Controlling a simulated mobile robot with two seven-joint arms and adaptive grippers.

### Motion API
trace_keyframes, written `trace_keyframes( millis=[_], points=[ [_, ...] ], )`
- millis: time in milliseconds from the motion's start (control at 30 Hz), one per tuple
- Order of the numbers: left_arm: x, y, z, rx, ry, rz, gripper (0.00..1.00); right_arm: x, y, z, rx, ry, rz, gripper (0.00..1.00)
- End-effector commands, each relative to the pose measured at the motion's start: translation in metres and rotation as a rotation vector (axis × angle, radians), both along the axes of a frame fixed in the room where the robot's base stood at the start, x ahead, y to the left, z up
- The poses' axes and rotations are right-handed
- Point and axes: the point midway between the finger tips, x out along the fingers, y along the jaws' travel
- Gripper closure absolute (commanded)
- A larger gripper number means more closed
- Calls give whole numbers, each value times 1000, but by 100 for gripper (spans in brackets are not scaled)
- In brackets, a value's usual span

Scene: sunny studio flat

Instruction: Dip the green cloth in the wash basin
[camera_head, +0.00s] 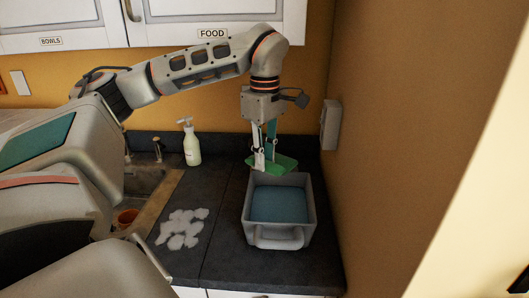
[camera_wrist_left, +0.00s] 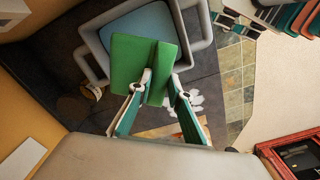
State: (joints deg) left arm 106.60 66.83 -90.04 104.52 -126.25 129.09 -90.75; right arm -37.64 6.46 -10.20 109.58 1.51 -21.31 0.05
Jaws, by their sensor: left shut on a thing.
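The green cloth (camera_head: 272,164) hangs from my left gripper (camera_head: 265,158), whose fingers are shut on it. In the left wrist view the cloth (camera_wrist_left: 140,67) is folded over and pinched between the fingertips of the gripper (camera_wrist_left: 160,88). The wash basin (camera_head: 250,228) is a grey tub with blue water in it, standing on the dark counter near the right wall. The cloth is above the back edge of the basin; contact with the rim or water cannot be told. The basin's rim (camera_wrist_left: 90,62) also shows in the left wrist view.
A soap pump bottle (camera_head: 191,146) stands at the back of the counter (camera_head: 222,215). White foam (camera_head: 183,229) lies left of the basin. Wall cabinets (camera_head: 190,20) hang above.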

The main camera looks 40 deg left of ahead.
Motion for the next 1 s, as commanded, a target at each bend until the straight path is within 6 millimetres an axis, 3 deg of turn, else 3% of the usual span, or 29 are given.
trace_keyframes(
  millis=[500,1000],
  points=[
    [0,0,-54,0,2,0,99,12,8,8,8,-46,26,60],
    [0,0,-63,0,0,0,99,12,15,8,15,-48,34,60]
  ],
)
